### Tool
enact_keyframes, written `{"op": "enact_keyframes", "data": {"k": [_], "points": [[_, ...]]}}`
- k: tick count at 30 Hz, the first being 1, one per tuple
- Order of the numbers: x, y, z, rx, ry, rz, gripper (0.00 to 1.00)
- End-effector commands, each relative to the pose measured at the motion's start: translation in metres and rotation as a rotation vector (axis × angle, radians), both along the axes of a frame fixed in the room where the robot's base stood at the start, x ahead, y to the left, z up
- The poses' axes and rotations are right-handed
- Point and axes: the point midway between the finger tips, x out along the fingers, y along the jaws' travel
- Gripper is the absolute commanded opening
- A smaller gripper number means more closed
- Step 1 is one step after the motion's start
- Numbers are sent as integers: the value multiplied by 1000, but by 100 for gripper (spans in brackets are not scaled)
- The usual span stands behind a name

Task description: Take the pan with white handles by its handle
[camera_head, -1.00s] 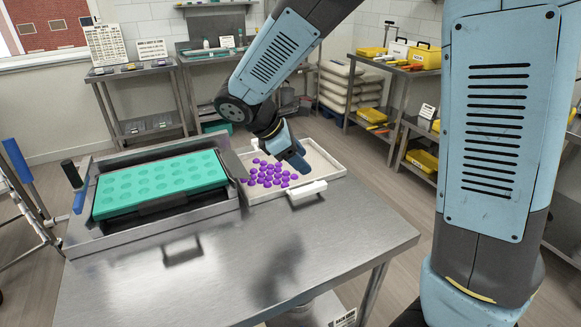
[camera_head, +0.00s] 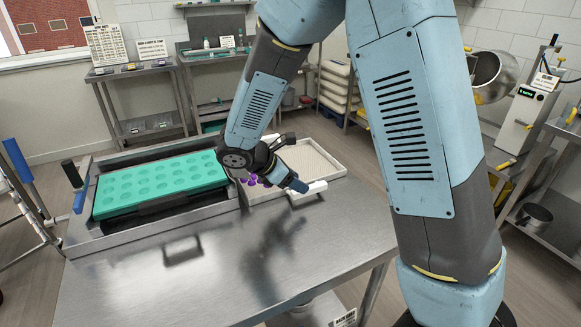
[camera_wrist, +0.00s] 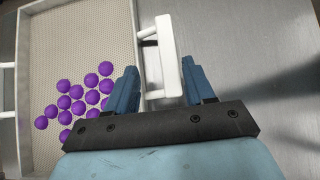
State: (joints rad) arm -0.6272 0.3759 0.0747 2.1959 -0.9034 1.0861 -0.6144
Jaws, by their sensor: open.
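The pan (camera_head: 318,158) is a shallow light tray with a perforated base and white handles. It sits on the steel table, to the right of the teal mold. Its near white handle (camera_head: 309,190) faces the table's front. In the wrist view that handle (camera_wrist: 169,55) runs up the picture, and its lower end lies between the fingers. My gripper (camera_wrist: 160,85) is open, with one blue finger on each side of the handle. I cannot tell whether they touch it. In the head view my gripper (camera_head: 297,186) is at the near handle. Purple gummies (camera_wrist: 78,98) lie in the pan.
The teal mold (camera_head: 160,185) sits in a metal depositor frame left of the pan. The steel table (camera_head: 200,275) is clear in front. Shelves stand along the back wall, and a machine with a drum (camera_head: 492,75) stands at the right.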

Motion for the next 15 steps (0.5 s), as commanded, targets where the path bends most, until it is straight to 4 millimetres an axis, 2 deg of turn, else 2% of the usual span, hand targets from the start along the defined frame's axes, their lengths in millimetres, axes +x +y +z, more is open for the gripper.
{"op": "enact_keyframes", "data": {"k": [7, 15], "points": [[2, -11, -10, 0, 1, -1, 53], [6, -36, -35, -1, 1, -1, 53]]}}
